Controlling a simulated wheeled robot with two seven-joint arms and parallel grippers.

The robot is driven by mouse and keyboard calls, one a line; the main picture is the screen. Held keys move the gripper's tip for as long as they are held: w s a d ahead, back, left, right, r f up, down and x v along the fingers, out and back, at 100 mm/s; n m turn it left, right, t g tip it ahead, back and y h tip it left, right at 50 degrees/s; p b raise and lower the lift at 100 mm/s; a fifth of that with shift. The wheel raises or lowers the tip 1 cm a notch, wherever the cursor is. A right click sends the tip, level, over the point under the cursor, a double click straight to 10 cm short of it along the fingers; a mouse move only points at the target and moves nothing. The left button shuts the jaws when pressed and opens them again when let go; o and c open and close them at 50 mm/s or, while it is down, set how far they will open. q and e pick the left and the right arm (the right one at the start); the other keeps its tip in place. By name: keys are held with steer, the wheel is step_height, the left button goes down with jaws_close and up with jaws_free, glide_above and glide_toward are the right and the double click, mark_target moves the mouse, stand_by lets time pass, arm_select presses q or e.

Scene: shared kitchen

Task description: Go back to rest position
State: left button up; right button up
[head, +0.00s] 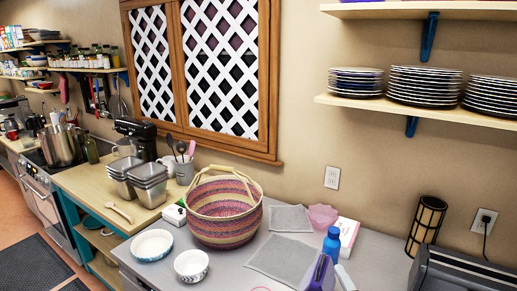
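Neither of my grippers shows in the head view, and no part of my arms can be made out. The task names no object. Below me is a grey counter (225,273) with a striped woven basket (222,218) near its left end. The basket stands upright with its handle up.
On the counter are a blue-and-white bowl (152,245), a patterned bowl (191,266), grey mats (290,219), a pink bowl (322,216), a blue bottle (331,246) and a toaster (460,272). Metal pans (149,184) stand on the wooden counter. Plate shelves (420,107) overhang at right.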

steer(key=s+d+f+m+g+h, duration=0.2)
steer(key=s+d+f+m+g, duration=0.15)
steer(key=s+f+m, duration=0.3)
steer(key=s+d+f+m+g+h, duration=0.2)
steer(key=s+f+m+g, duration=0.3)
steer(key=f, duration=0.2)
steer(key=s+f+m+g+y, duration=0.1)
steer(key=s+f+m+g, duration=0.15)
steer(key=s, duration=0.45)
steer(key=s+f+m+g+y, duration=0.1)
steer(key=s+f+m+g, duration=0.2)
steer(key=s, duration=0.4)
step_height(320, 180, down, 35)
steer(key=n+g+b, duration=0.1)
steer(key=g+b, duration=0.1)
steer(key=b, duration=0.3)
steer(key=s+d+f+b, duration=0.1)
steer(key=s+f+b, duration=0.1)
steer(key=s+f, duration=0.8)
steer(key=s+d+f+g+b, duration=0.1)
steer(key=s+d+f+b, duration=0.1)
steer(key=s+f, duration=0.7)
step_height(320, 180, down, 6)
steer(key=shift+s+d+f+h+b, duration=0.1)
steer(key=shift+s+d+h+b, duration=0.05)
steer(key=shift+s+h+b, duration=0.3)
